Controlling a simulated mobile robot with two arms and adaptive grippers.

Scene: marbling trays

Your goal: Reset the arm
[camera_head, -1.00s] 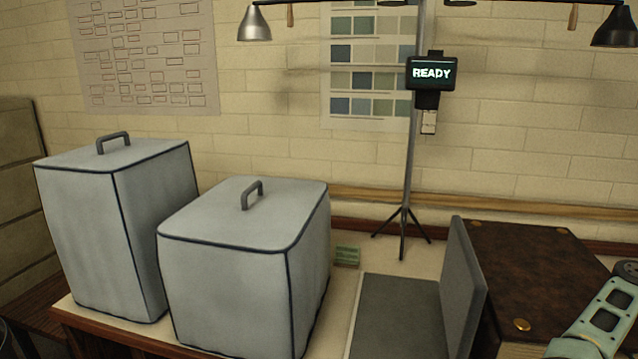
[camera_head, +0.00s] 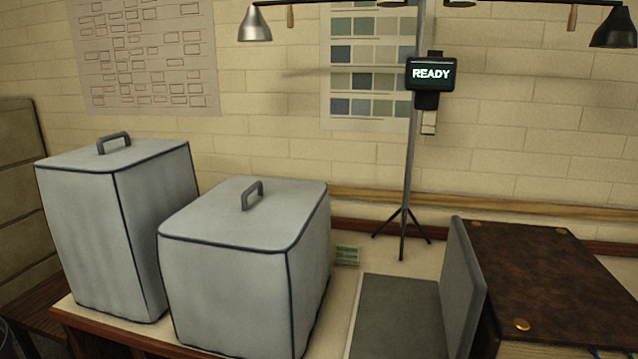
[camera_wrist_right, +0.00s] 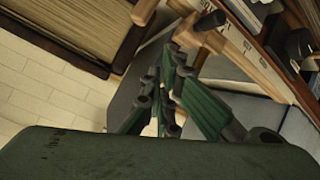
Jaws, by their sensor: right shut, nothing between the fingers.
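My right gripper (camera_wrist_right: 168,92) shows in the right wrist view, with green fingers and dark joints. Its fingers are shut with nothing held between them. A wooden piece and a dark-edged shelf lie behind and above the fingers in that view. In the head view no part of my right arm shows now. My left gripper is in neither view.
Two grey covered boxes, a tall one (camera_head: 92,235) and a lower one (camera_head: 225,290), stand on the table at left. A grey upright panel (camera_head: 463,285) stands beside a brown-topped box (camera_head: 550,270) at right. A stand with a READY display (camera_head: 431,74) is behind.

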